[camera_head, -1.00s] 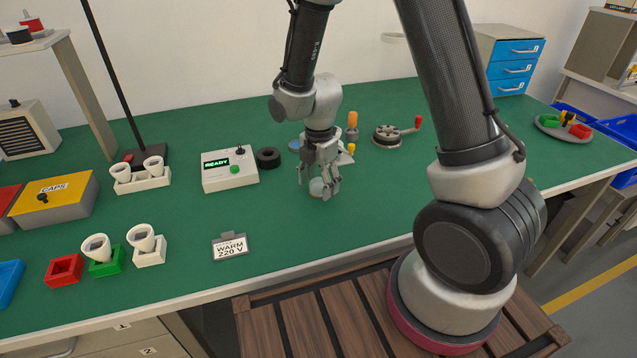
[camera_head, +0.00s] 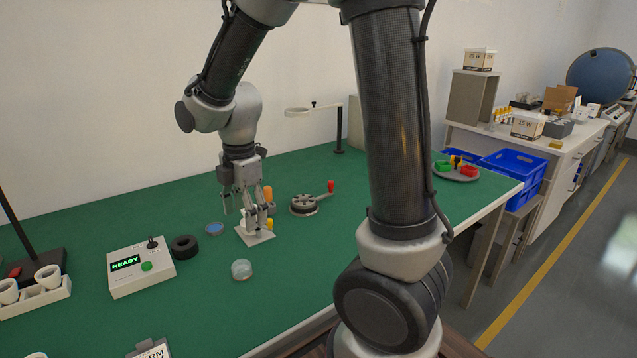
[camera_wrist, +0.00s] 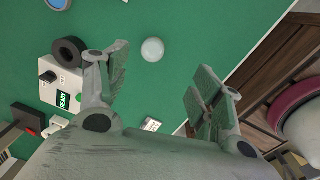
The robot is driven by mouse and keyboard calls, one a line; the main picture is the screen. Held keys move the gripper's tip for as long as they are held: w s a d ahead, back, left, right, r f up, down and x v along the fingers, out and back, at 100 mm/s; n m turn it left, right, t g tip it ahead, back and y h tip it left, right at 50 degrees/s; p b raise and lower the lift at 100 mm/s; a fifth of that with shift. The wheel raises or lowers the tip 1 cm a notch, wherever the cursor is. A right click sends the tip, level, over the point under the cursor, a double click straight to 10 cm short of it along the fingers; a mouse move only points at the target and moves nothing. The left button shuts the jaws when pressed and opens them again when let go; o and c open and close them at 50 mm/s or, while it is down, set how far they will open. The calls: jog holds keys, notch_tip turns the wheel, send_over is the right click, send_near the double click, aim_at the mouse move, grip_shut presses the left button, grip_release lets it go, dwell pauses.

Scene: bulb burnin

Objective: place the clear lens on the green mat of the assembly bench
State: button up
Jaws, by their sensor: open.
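The clear lens (camera_head: 241,269), a small pale translucent disc, lies on the green mat (camera_head: 330,185) of the assembly bench. It sits right of the control box and toward the front edge. In the wrist view the lens (camera_wrist: 152,50) lies on the green surface, ahead of the spread fingers and apart from them. My gripper (camera_head: 245,218) is open and empty, raised above the bench behind the lens, in front of a small pale stand in the head view. The wrist view shows both fingers of my gripper (camera_wrist: 160,90) wide apart with nothing between them.
A READY box (camera_head: 140,268) and a black ring (camera_head: 184,246) stand left of the lens. A blue-centred disc (camera_head: 214,228), a pale stand (camera_head: 256,238) and a round crank device (camera_head: 303,204) lie behind it. The mat right of the lens is clear.

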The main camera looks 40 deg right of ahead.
jog(key=s+d+r+m+t, duration=0.1)
jog(key=s+d+r+m, duration=0.5)
jog(key=s+m, duration=0.3)
jog(key=s+d+r+m+t, duration=0.2)
jog(key=s+d+r+m, duration=0.4)
jog(key=m, duration=0.5)
jog(key=s+r, duration=0.1)
jog(key=s, duration=0.1)
jog(key=shift+s+d+t, duration=0.2)
jog(key=shift+s+t, duration=0.1)
jog(key=shift+s, duration=0.05)
